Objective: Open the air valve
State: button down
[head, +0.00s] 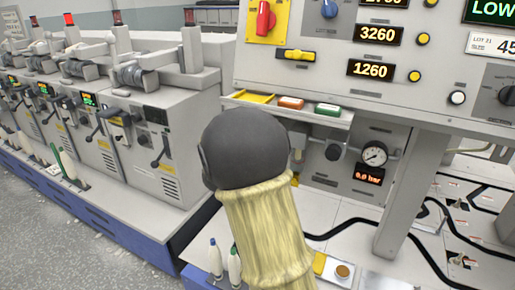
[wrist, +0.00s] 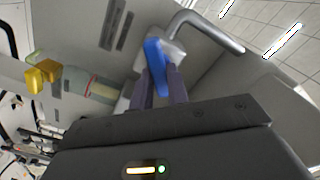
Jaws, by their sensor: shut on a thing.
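The air valve shows in the wrist view as a blue lever (wrist: 154,58) on a pale metal body (wrist: 174,52) with a bent grey pipe (wrist: 205,28). My gripper (wrist: 162,76) is shut on the blue lever, with its dark fingers on either side of it. In the head view my arm hides the valve and my gripper. A round pressure gauge (head: 374,153) is on the machine panel, with a red readout (head: 369,175) below it showing 0.0 bar.
A yellow fitting (wrist: 42,75) is left of the lever in the wrist view. The control panel (head: 340,110) overhangs the worktop, and a grey post (head: 405,190) stands right of the gauge. Black hoses (head: 345,229) run across the worktop. A row of machines (head: 150,130) is at left.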

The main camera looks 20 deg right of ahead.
jog(key=m+b, duration=0.2)
jog(key=b, duration=0.1)
jog(key=m+b, duration=0.6)
jog(key=shift+s+f, duration=0.1)
jog(key=shift+f, duration=0.3)
jog(key=shift+m, duration=0.3)
jog(key=c, duration=1.4)
grip_release()
jog(key=shift+r, duration=0.1)
jog(key=shift+o, duration=0.2)
jog(key=p+v, duration=0.2)
jog(key=v, duration=1.5)
